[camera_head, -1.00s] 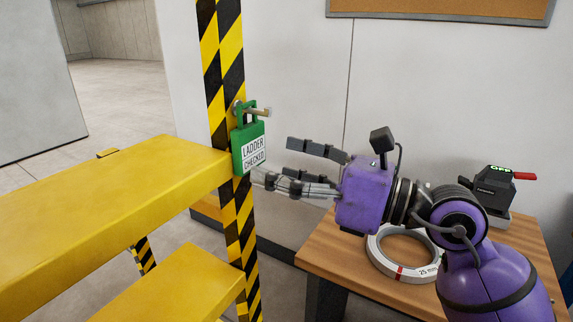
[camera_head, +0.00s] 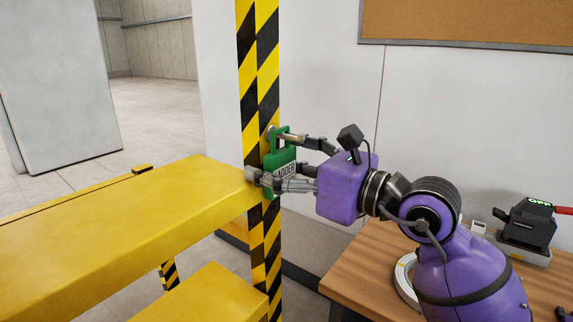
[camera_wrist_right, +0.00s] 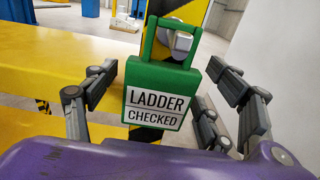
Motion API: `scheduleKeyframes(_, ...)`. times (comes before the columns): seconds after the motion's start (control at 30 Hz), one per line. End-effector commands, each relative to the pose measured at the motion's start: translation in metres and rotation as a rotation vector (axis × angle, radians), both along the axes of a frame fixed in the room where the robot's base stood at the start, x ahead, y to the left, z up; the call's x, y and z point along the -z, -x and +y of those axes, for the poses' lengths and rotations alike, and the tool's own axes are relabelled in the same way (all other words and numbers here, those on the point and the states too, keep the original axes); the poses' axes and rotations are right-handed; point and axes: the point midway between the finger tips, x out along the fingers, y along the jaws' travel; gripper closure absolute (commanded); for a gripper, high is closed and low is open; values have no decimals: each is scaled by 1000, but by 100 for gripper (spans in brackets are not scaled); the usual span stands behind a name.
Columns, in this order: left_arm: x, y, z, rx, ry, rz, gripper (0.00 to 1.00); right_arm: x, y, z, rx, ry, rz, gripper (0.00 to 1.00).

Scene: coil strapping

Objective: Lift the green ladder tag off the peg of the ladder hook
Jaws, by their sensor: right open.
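The green ladder tag (camera_head: 282,158), with a white "LADDER CHECKED" label, hangs on the peg of the ladder hook on the striped ladder post (camera_head: 260,80). In the right wrist view the tag (camera_wrist_right: 158,78) hangs upright, its handle loop around the metal peg (camera_wrist_right: 178,42). My right gripper (camera_head: 268,157) is open, with its fingers on both sides of the tag. In the wrist view gaps show between the fingers and the tag. The lower fingers hide part of the label in the head view. My left gripper is not in view.
Yellow ladder steps (camera_head: 120,220) lie left of the post, close to my right fingertips. A wooden table (camera_head: 350,265) at the lower right holds a strap coil (camera_head: 404,280), partly hidden by my arm, and a dark tool (camera_head: 527,225). A corkboard (camera_head: 470,22) hangs on the wall.

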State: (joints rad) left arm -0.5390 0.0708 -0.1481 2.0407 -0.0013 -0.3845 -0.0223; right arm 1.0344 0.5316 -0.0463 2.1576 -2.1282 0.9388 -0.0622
Motion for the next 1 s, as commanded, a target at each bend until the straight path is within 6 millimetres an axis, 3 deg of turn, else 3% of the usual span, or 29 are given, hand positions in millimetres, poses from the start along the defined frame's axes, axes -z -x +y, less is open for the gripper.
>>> scheduleKeyframes(0.17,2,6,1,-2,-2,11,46,0,0,0,0,-1,1,26)
scheduleKeyframes(0.5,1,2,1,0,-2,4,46,0,0,0,0,-1,1,71)
scheduleKeyframes(0.53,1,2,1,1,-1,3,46,0,0,0,0,-1,1,48)
scheduleKeyframes(0.83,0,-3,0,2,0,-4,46,0,0,0,0,-1,1,88)
scheduleKeyframes(1.0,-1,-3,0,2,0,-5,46,-1,0,0,0,-1,1,89)
